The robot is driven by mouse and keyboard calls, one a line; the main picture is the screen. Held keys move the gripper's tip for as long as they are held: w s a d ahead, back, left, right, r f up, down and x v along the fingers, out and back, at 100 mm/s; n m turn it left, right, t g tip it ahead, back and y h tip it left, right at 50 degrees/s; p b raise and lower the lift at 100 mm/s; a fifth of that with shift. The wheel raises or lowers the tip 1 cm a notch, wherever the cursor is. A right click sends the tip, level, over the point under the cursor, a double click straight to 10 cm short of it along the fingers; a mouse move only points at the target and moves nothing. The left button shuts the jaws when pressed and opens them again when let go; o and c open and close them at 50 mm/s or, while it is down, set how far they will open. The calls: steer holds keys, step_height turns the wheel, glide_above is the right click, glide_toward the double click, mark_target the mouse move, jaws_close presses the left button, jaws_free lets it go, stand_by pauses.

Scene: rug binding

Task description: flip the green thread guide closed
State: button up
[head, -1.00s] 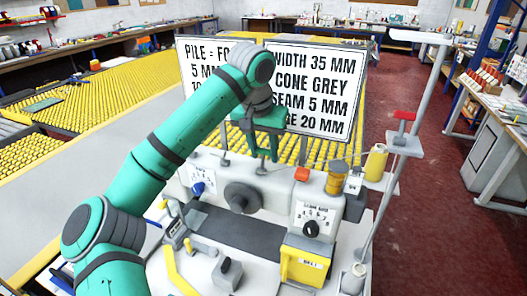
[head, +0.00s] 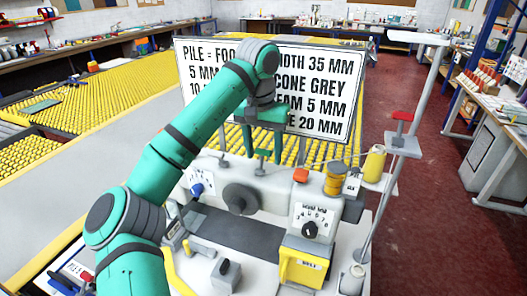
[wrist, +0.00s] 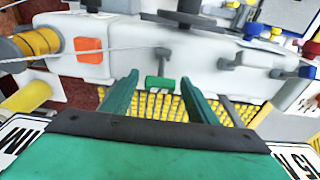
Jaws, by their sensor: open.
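The green thread guide (wrist: 160,83) is a short green bar on a small grey post at the back of the pale sewing machine (wrist: 200,70). In the head view the green guide (head: 262,154) shows small at the machine's top edge, just below my gripper (head: 262,142). My gripper's two green fingers are apart and empty. In the wrist view the guide appears between the fingertips of my gripper (wrist: 157,95). I cannot tell whether they touch it.
A white sign (head: 330,85) stands close behind my gripper. An orange-red block (head: 300,175) and a yellow thread spool (head: 336,178) sit on the machine to the right. A thin thread crosses the wrist view. A thread stand (head: 404,140) rises at the right.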

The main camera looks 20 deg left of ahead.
mark_target(261, 155)
step_height(261, 155, up, 11)
steer(key=s, duration=0.1)
steer(key=shift+s+f, duration=0.15)
steer(key=shift+s, duration=0.05)
stand_by(0.5)
